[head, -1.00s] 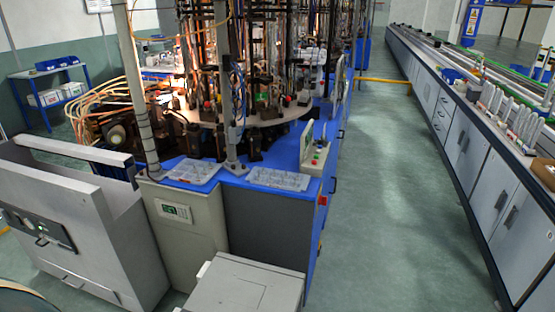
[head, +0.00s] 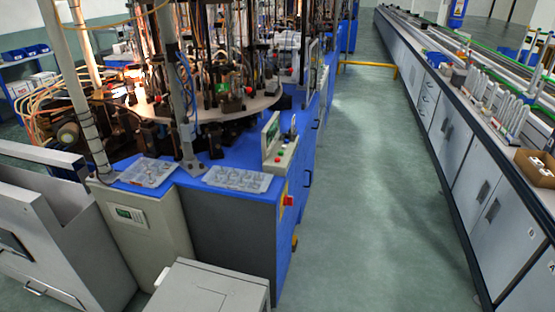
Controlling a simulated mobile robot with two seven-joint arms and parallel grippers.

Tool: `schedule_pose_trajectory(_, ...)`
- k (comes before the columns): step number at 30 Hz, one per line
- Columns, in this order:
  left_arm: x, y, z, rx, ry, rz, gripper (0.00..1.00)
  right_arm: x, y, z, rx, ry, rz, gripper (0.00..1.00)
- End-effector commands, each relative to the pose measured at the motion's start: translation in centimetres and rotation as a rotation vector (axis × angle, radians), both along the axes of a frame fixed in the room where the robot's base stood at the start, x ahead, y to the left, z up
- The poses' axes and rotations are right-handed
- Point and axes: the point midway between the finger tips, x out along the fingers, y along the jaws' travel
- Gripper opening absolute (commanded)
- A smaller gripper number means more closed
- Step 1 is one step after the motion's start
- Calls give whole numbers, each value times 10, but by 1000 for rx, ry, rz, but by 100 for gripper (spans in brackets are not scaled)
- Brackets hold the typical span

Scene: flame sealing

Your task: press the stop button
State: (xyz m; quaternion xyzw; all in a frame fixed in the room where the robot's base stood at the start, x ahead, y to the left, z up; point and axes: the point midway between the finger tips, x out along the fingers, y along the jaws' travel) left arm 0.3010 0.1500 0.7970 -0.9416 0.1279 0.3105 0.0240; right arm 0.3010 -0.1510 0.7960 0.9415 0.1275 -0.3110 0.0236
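A small upright control box (head: 281,146) stands on the front right corner of the blue machine top (head: 228,164). It carries a few small buttons, including a red button (head: 278,159) and a green one. A red switch piece (head: 289,200) sits lower, on the machine's right side, near a yellow part. No label is readable, so I cannot tell which of these is the stop button. Neither of my grippers is in view.
A light grey cabinet (head: 208,289) stands in front of the machine. Clear trays (head: 238,179) lie on the blue top. The green floor aisle (head: 345,190) is open between the machine and the long bench (head: 448,130) at right. A yellow rail (head: 368,64) stands farther back.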

Motion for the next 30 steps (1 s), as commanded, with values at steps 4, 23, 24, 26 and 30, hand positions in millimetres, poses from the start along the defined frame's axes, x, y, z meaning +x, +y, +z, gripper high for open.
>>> schedule_pose_trajectory(4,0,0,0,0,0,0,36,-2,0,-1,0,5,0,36)
schedule_pose_trajectory(23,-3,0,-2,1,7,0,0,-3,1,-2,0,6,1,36)
schedule_pose_trajectory(24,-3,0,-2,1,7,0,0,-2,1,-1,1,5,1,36)
schedule_pose_trajectory(26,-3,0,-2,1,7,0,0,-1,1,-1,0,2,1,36)
schedule_pose_trajectory(30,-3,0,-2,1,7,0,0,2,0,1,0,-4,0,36)
